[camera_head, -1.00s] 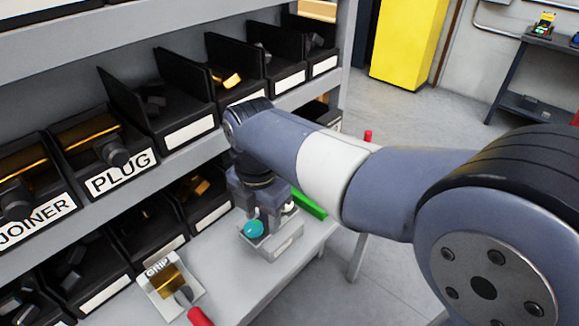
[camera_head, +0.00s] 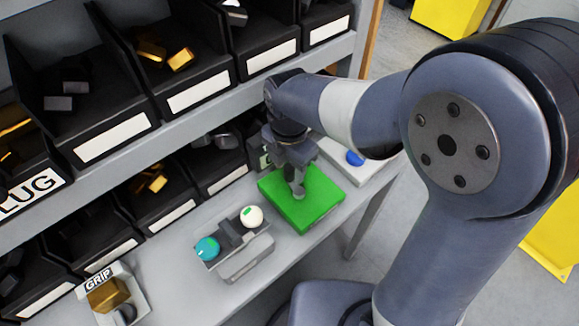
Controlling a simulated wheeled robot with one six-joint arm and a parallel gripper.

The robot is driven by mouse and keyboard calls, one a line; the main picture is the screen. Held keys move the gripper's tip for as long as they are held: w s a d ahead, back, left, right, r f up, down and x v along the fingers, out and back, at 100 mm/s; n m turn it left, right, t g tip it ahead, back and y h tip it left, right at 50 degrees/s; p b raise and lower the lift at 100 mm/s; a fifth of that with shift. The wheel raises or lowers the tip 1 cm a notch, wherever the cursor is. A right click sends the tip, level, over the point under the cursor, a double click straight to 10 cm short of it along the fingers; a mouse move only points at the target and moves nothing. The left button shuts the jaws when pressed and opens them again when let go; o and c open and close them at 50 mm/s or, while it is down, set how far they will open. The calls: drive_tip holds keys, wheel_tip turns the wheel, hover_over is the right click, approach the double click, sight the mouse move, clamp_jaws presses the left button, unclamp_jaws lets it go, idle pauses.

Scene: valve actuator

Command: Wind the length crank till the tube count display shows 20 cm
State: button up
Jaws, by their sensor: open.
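My gripper (camera_head: 298,188) points down with its fingertips at or just above the top of a green block (camera_head: 318,208) on the bench. Its jaws are open, though the fingers are small and seen nearly edge-on, and I cannot tell whether they touch the block. I cannot make out a length crank or a tube count display in this view. My arm hides part of the bench on the right.
Left of the green block stands a grey fixture (camera_head: 245,262) with a teal ball (camera_head: 207,249) and a white ball (camera_head: 252,216). A GRIP stand (camera_head: 130,309) is at lower left. A pale box with a blue button (camera_head: 355,158) is at right. Bins line the shelf behind.

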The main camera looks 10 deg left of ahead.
drive_tip(key=shift+f, duration=0.65)
clamp_jaws()
